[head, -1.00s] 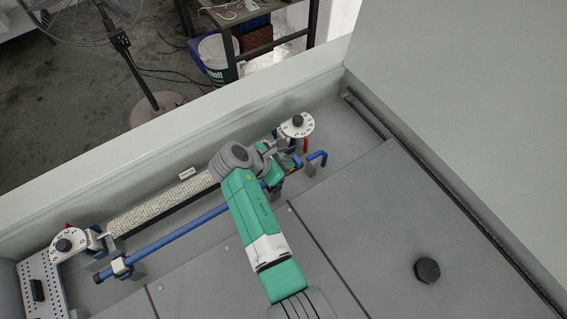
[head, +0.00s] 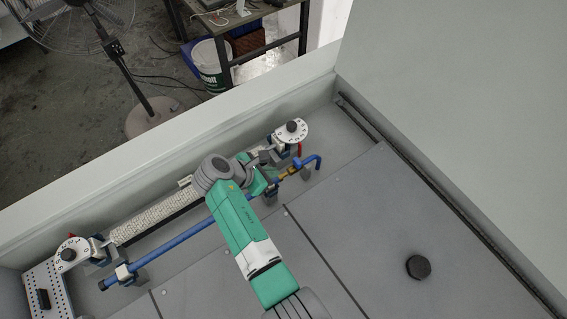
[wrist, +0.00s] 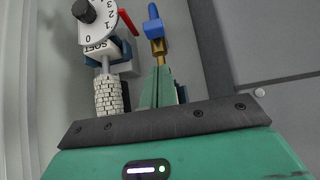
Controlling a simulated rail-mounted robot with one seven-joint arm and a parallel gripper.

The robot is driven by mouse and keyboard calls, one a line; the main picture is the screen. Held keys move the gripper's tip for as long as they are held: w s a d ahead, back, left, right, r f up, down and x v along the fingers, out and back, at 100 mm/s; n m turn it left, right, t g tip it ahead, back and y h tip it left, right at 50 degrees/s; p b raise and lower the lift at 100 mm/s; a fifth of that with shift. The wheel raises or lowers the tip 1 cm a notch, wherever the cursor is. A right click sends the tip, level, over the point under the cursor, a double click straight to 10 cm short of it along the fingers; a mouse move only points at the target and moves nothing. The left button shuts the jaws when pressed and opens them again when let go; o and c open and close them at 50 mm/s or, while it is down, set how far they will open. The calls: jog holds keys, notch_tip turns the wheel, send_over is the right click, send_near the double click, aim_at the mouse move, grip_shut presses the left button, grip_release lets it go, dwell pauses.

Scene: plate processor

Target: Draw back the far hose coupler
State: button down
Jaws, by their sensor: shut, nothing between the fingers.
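The far hose coupler is a blue sleeve with a brass part (head: 289,173), at the right end of the long blue hose (head: 175,241) in the head view. Its blue sleeve lies close to the bent blue pipe (head: 318,163). In the wrist view the blue sleeve (wrist: 154,27) stands ahead of my gripper, with brass showing below it. My gripper (wrist: 160,72) is shut and empty, its green fingers pointing at the brass part. I cannot tell whether they touch it. In the head view my arm hides part of the hose, and the fingertips are hard to make out.
A numbered white dial (head: 291,132) with a black knob stands beside the coupler; it also shows in the wrist view (wrist: 96,22). A second dial (head: 72,253) is at the far left. A white beaded roller (head: 150,217) runs between. The grey deck (head: 350,225) at right is largely clear.

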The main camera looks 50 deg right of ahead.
jog(key=v, duration=0.7)
jog(key=shift+a+r, duration=0.15)
jog(key=shift+a, duration=0.05)
